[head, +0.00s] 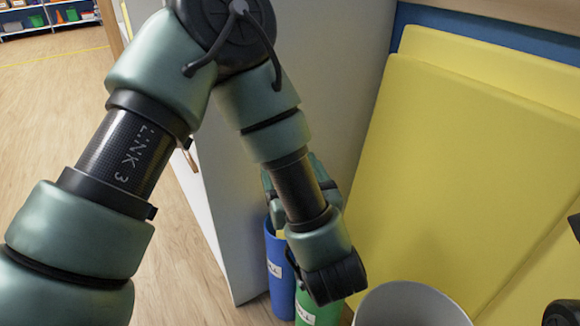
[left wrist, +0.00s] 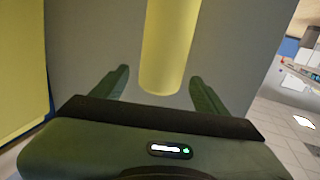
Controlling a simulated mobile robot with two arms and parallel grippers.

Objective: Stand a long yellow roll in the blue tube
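The yellow roll (left wrist: 170,45) shows in the left wrist view, with one rounded end visible between the fingers of my left gripper (left wrist: 159,74). The fingers are spread, with a gap on each side of the roll. In the head view my left arm hides most of this gripper. The blue tube (head: 279,265) stands upright beside the grey panel, partly behind my left wrist. A small yellowish patch shows at its top; I cannot tell whether it is a roll. My right gripper is not clearly seen; only dark parts of mine show at the right edge.
A green tube (head: 313,311) stands close in front of the blue one. A pale grey bin (head: 410,306) is to their right. Large yellow mats (head: 455,170) lean at the right. A grey panel (head: 300,60) stands behind the tubes. Open wooden floor (head: 50,110) lies at the left.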

